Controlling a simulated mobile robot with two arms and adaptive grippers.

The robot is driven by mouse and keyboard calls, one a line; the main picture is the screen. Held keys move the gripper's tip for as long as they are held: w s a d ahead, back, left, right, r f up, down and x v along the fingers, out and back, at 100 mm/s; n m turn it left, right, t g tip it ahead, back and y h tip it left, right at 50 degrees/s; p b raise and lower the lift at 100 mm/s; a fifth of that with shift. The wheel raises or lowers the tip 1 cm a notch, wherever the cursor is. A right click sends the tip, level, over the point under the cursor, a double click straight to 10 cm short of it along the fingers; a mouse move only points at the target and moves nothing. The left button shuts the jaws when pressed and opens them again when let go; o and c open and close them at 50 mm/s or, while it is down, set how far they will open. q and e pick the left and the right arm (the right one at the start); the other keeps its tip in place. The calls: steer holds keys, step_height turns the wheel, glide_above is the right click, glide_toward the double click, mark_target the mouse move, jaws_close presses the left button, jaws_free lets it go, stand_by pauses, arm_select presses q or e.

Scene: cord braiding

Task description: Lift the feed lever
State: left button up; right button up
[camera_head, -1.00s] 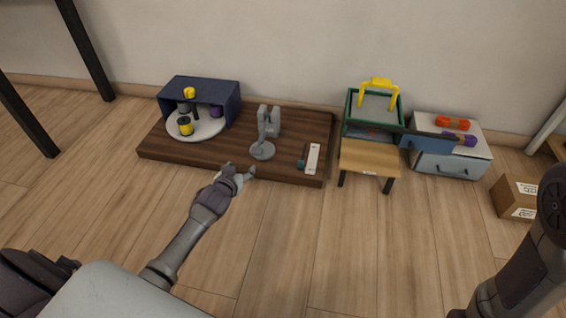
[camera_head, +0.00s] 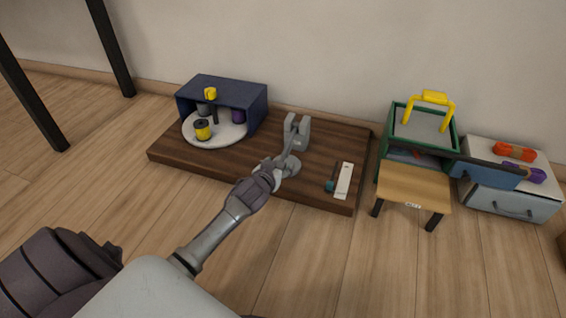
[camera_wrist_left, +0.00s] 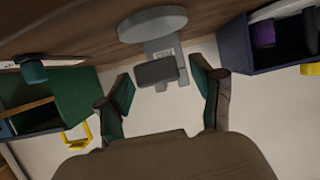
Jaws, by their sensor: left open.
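A grey device (camera_head: 297,132) with a round base and an upright part stands on the dark wooden board (camera_head: 170,150); I take the feed lever to be part of it. My left gripper (camera_head: 284,166) is at the device's near side and hides part of its base. In the left wrist view the device's round base (camera_wrist_left: 152,23) is at the top, and a dark grey block (camera_wrist_left: 156,72) shows between the open fingers of the gripper (camera_wrist_left: 165,92), with space on both sides. I cannot tell whether that block is the lever. My right gripper is out of view.
A blue box (camera_head: 228,88) and a white turntable (camera_head: 228,133) with spools stand left on the board. A white strip (camera_head: 344,182) lies right. Farther right are a green crate (camera_head: 388,135), a small wooden stool (camera_head: 414,188) and a white drawer unit (camera_head: 508,203). The front floor is clear.

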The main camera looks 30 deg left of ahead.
arm_select(q)
steer(key=shift+w+a+f, duration=0.1)
steer(key=shift+w, duration=0.2)
steer(key=shift+c, duration=0.2)
jaws_close()
